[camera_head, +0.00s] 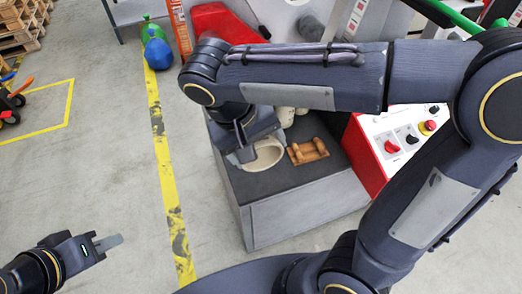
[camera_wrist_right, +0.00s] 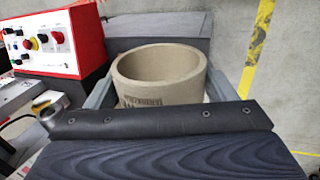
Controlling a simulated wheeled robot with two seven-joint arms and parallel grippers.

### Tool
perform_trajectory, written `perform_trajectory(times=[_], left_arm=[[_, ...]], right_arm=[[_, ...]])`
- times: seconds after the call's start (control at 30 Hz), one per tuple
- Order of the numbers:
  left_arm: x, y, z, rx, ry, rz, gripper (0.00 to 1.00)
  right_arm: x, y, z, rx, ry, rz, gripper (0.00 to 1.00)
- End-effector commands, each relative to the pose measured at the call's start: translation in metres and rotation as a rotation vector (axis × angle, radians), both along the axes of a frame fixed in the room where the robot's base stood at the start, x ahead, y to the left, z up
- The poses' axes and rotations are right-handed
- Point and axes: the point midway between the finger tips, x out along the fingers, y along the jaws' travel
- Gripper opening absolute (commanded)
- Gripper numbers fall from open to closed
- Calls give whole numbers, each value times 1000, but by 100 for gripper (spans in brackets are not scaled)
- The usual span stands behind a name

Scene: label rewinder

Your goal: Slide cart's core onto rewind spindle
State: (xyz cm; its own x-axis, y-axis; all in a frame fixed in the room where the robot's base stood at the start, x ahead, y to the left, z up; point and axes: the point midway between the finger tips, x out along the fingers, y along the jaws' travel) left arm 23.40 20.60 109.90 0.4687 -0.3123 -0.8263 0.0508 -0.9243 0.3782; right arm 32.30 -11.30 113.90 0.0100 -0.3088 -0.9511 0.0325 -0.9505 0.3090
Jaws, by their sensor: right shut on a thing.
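A tan cardboard core (camera_head: 270,154), a short wide ring, is at the top of a grey box-shaped cart (camera_head: 305,205) in the head view. My right gripper (camera_head: 246,152) reaches down over it, partly covering it. In the right wrist view the core (camera_wrist_right: 162,75) sits between the two grey fingers of my right gripper (camera_wrist_right: 160,95), its open end showing; the gripper is shut on it. Whether the core touches the cart top cannot be told. My left gripper (camera_head: 107,242) is empty at the lower left, far from the cart; its finger gap is unclear. I cannot make out the rewind spindle.
A wooden piece (camera_head: 308,151) and pale cylinders (camera_head: 286,115) are beside the core. A red-sided control panel (camera_head: 392,140) stands right of the cart; it also shows in the right wrist view (camera_wrist_right: 50,42).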

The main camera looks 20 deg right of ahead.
Motion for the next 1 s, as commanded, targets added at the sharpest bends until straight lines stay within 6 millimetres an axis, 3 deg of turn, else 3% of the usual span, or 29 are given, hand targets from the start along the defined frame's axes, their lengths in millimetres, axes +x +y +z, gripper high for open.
perform_trajectory(times=[1.0], left_arm=[[0,0,13,0,0,0,27]], right_arm=[[62,2,1,0,1,0,55]])
